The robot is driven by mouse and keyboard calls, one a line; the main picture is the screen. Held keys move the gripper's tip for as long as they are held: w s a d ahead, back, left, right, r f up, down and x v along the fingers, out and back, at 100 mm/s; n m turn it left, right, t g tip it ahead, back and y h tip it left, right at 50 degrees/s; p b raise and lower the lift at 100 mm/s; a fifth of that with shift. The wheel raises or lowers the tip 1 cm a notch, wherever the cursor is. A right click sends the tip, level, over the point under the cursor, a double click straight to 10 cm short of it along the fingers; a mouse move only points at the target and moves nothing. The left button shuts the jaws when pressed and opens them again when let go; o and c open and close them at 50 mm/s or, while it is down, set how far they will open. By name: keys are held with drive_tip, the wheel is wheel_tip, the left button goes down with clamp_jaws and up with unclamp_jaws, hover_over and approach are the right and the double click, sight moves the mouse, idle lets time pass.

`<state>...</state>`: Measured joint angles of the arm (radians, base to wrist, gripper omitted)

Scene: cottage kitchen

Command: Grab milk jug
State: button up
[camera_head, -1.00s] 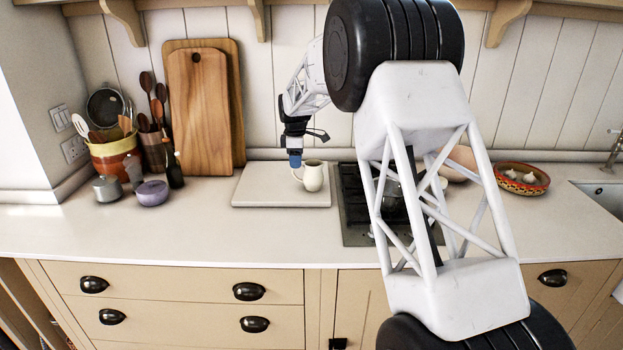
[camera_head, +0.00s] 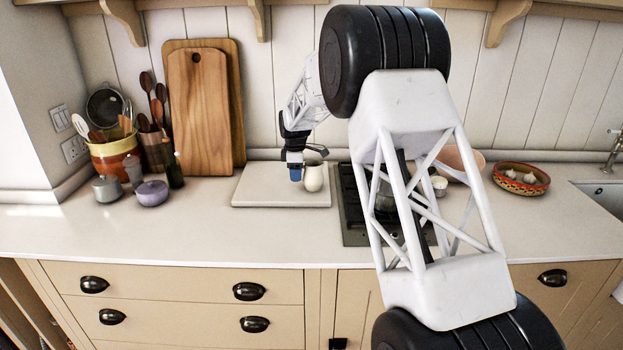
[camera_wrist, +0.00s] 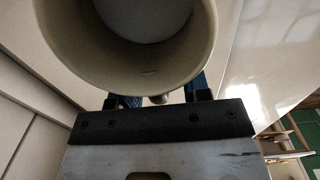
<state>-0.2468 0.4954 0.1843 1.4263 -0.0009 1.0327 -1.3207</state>
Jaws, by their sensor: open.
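The milk jug (camera_head: 314,178) is small and cream-white and stands upright on the pale board (camera_head: 252,193). My gripper (camera_head: 296,174) is open and low beside the jug's left side, where the handle is; one blue fingertip shows. In the wrist view the jug's wide round rim (camera_wrist: 150,84) fills the top. My two blue fingers (camera_wrist: 158,98) are partly hidden under the rim, one on each side of a small piece that looks like the jug's handle. I cannot tell whether the fingers touch it.
A dark hob (camera_head: 356,215) is right of the board. Wooden cutting boards (camera_head: 203,120) lean on the wall behind left. A utensil pot (camera_head: 112,158), a purple pot (camera_head: 151,193) and a dark bottle (camera_head: 175,172) stand left. The front counter is clear.

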clamp_jaws()
drive_tip(key=shift+r, duration=0.4)
idle(0.6)
drive_tip(key=shift+r, duration=1.35)
drive_tip(key=s+d, duration=0.2)
drive_tip(key=s, duration=0.5)
drive_tip(key=s+d+r, duration=0.1)
drive_tip(key=s, duration=0.7)
drive_tip(key=shift+d+r, duration=0.3)
drive_tip(key=shift+d, duration=0.1)
drive_tip(key=shift+s, duration=0.25)
